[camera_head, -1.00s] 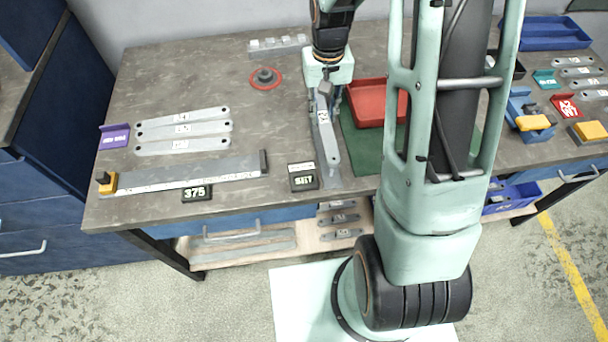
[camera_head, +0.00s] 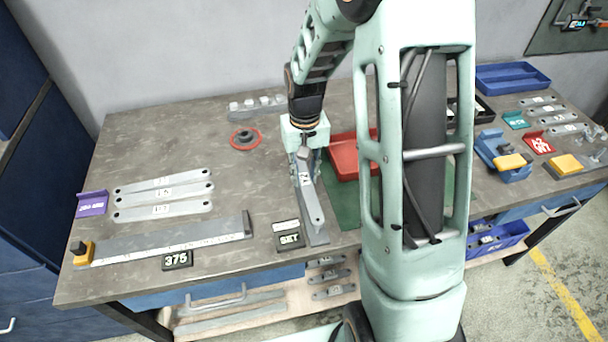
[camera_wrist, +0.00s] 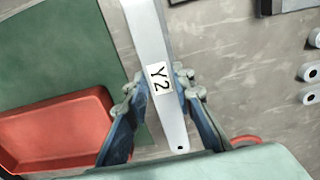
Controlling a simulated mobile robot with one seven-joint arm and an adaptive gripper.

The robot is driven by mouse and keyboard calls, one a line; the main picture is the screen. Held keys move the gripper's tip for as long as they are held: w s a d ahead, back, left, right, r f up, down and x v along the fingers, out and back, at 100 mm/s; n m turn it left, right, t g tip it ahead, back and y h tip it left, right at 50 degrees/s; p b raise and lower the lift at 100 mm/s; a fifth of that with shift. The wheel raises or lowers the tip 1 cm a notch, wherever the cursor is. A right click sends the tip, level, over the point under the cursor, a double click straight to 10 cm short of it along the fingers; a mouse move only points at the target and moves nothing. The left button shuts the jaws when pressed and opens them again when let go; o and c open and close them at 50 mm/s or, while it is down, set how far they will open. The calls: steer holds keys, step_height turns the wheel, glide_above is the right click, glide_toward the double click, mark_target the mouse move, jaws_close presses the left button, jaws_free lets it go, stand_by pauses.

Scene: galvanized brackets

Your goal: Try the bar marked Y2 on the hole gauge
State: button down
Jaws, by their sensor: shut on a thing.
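The bar marked Y2 (camera_head: 309,199) is a flat pale grey strip with a white label and a small hole near its end. My gripper (camera_wrist: 160,88) is shut on its sides near the label in the wrist view. In the head view my gripper (camera_head: 304,158) holds it over the table's front middle, pointing toward the front edge. A grey plate (camera_head: 318,240) shows under the bar's near end, beside a dark block marked SET (camera_head: 289,238). I cannot tell whether bar and plate touch, or which thing is the hole gauge.
A red tray (camera_head: 343,160) on a green mat (camera_head: 346,211) lies right of the bar. Several labelled bars (camera_head: 163,190) and a long gauge (camera_head: 170,243) marked 375 (camera_head: 177,260) lie left. A red ring with a dark peg (camera_head: 245,138) stands behind.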

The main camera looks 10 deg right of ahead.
steer(key=shift+f, duration=0.35)
steer(key=shift+f+b, duration=0.4)
steer(key=shift+b, duration=0.05)
stand_by(0.4)
stand_by(1.6)
steer(key=c, duration=1.6)
jaws_free()
step_height(320, 180, up, 12)
steer(key=shift+r, duration=0.1)
